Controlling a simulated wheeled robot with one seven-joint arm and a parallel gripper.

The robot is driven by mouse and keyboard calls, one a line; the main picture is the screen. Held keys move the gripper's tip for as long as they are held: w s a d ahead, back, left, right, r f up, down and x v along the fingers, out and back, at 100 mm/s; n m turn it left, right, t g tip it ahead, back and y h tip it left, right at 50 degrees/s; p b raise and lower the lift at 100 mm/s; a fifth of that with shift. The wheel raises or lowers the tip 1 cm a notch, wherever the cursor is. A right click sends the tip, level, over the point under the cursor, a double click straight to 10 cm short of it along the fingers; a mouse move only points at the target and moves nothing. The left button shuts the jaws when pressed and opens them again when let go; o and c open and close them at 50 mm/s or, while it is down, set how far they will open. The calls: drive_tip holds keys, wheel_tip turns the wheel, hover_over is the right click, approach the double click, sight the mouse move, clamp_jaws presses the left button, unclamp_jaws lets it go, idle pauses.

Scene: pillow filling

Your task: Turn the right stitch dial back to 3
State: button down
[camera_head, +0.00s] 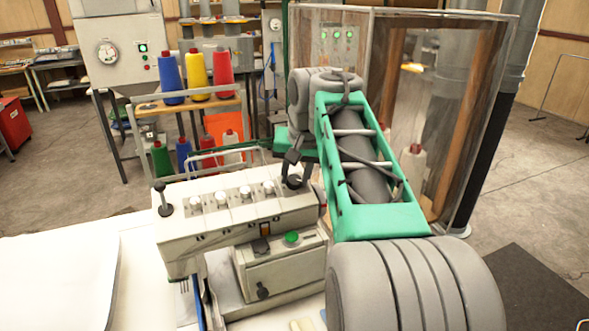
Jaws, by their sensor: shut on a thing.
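The white sewing machine (222,226) stands on the table, with a row of several small pale knobs along its top. A black knob (166,209) stands at the left end of the top. The right stitch dial (293,182) is a dark knob at the right end, partly hidden by my gripper. My gripper (293,172) points down from my green and grey arm and is shut on this dial. The dial's numbers and its setting are too small to read.
White cloth (60,285) lies at left. A thread rack with blue, yellow and red spools (197,75) stands behind. A clear-walled cabinet (440,110) rises behind my arm.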

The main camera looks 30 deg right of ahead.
drive_tip(key=m+p, duration=0.3)
drive_tip(key=m, duration=0.2)
drive_tip(key=shift+r+m, duration=0.1)
drive_tip(key=shift+m, duration=0.2)
drive_tip(key=m+p, duration=0.1)
drive_tip(key=m, duration=0.4)
drive_tip(key=shift+p, duration=0.3)
drive_tip(key=shift+s+m+g, duration=0.1)
drive_tip(key=shift+m+g, duration=0.2)
drive_tip(key=c, duration=1)
unclamp_jaws()
drive_tip(key=shift+c, duration=0.2)
drive_tip(key=v, duration=0.7)
drive_tip(key=shift+s+r, duration=0.15)
drive_tip(key=shift+r, duration=0.1)
